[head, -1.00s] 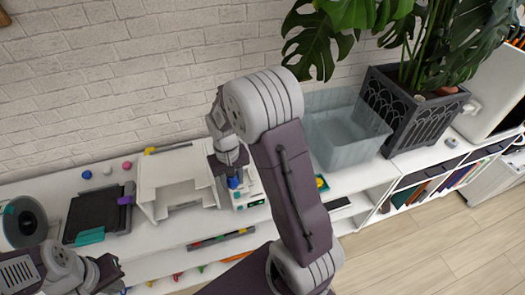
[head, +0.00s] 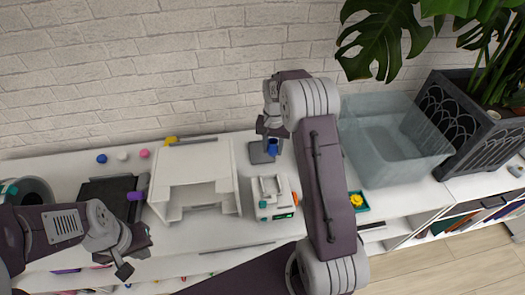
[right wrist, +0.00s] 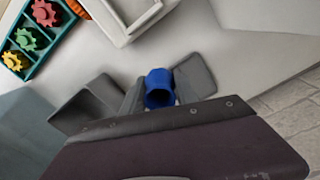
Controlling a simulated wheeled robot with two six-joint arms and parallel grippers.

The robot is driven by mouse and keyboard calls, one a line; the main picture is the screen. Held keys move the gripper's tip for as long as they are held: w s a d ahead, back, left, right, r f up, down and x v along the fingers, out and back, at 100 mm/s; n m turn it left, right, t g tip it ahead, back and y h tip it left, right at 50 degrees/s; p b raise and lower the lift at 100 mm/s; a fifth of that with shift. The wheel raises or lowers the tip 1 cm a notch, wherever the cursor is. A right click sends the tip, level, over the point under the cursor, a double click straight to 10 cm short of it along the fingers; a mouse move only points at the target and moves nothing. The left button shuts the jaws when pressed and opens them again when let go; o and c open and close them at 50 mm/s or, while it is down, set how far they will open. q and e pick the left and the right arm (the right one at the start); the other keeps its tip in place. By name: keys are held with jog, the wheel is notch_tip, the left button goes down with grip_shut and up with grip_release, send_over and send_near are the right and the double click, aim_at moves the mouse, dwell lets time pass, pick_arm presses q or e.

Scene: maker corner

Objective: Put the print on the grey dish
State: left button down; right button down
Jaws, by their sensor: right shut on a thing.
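The blue print (head: 272,148) is a small hollow piece, held between the fingertips of my right gripper (head: 270,138). The right wrist view shows it (right wrist: 159,88) with its dark opening toward the camera. A grey square dish-like piece (head: 262,153) lies on the white top, just left of the print in the head view. In the right wrist view, grey pieces show on both sides of the print, one at left (right wrist: 85,106) and one at right (right wrist: 197,77); I cannot tell which is the dish. My left gripper (head: 132,256) is open and empty at lower left.
A white tray-like machine (head: 195,160) and a small white device with a green display (head: 273,205) stand left of my right arm. A clear bin (head: 385,150) and planter (head: 460,125) stand right. A teal tray (head: 357,202) holds gears. Small coloured balls lie at back left.

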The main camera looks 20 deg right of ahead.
send_over(263, 158)
notch_tip(263, 158, down, 4)
jog(key=shift+w+r+p, duration=0.15)
jog(key=shift+r+p, duration=0.05)
jog(key=shift+p, duration=0.15)
notch_tip(263, 158, down, 4)
jog(key=shift+a+r, duration=0.1)
jog(key=shift+r, duration=0.05)
jog(key=shift+f, duration=0.2)
jog(key=shift+f, duration=0.1)
jog(key=c, duration=0.9)
grip_release()
